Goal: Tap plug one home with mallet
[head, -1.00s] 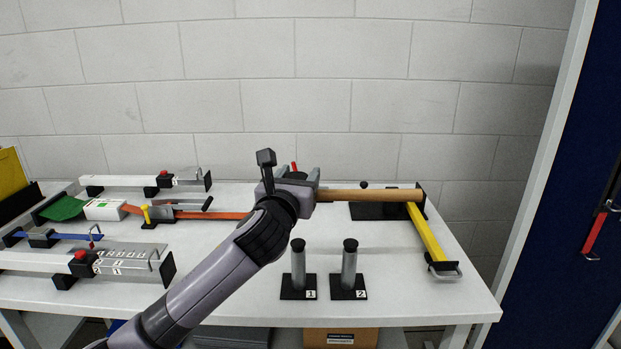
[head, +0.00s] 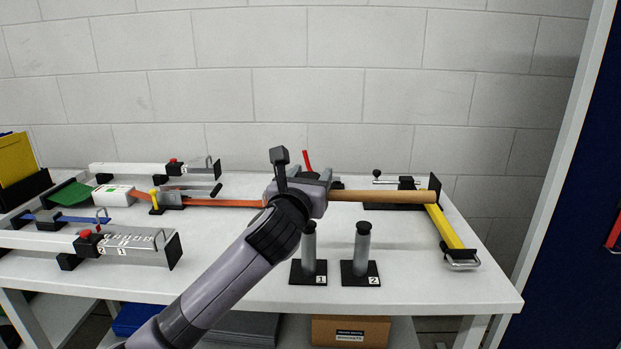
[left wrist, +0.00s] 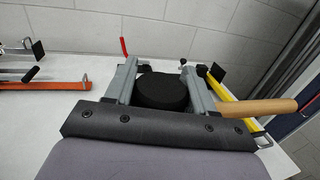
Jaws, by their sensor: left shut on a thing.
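Two grey posts stand on black bases marked 1 and 2 near the table's front. Post one (head: 309,252) has a dark plug (head: 309,227) at its top, just below my left gripper and partly hidden by it. Post two (head: 362,254) has a black plug (head: 364,228) on top. My left gripper (head: 303,180) is shut on the mallet, whose wooden handle (head: 385,196) points right, roughly level. The left wrist view shows the mallet's black round head (left wrist: 161,91) between the fingers. I cannot tell whether the mallet touches plug one. My right gripper is not in view.
A yellow bar (head: 444,227) with a metal handle lies at the table's right. Clamp-like fixtures with red knobs (head: 86,234) and an orange strip (head: 225,203) fill the left. The white table (head: 230,270) is clear in front of the posts.

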